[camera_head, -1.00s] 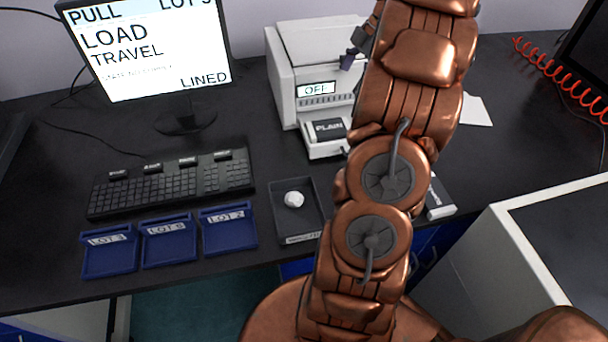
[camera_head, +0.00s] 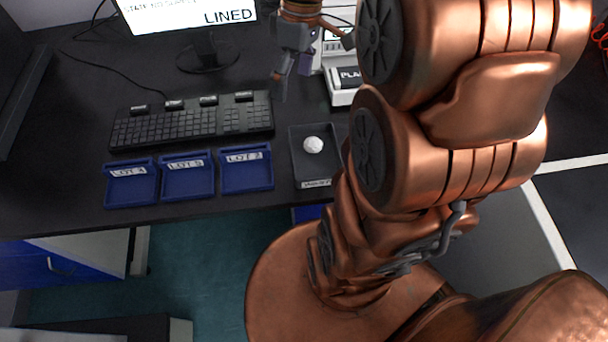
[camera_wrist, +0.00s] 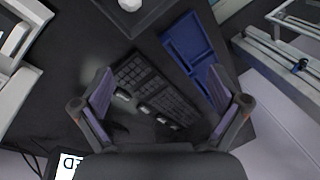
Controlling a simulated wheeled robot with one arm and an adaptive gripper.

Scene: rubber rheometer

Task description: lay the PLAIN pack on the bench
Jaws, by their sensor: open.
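The PLAIN pack (camera_head: 349,77), dark with a white-lettered label, sits in the front tray of the white machine (camera_head: 341,97); my arm hides its right part in the head view. My gripper (camera_head: 312,66) is open and empty, above the bench to the left of the pack. In the wrist view the two fingers (camera_wrist: 160,78) are spread wide over the keyboard, with nothing between them. The black bench (camera_head: 70,120) shows bare around the keyboard.
The keyboard (camera_head: 190,125) lies below the monitor (camera_head: 215,12). Blue lot trays (camera_head: 188,194) line the front edge. A dark tray (camera_head: 317,183) with a white lump (camera_head: 313,145) lies to their right. Bare bench shows left of the keyboard.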

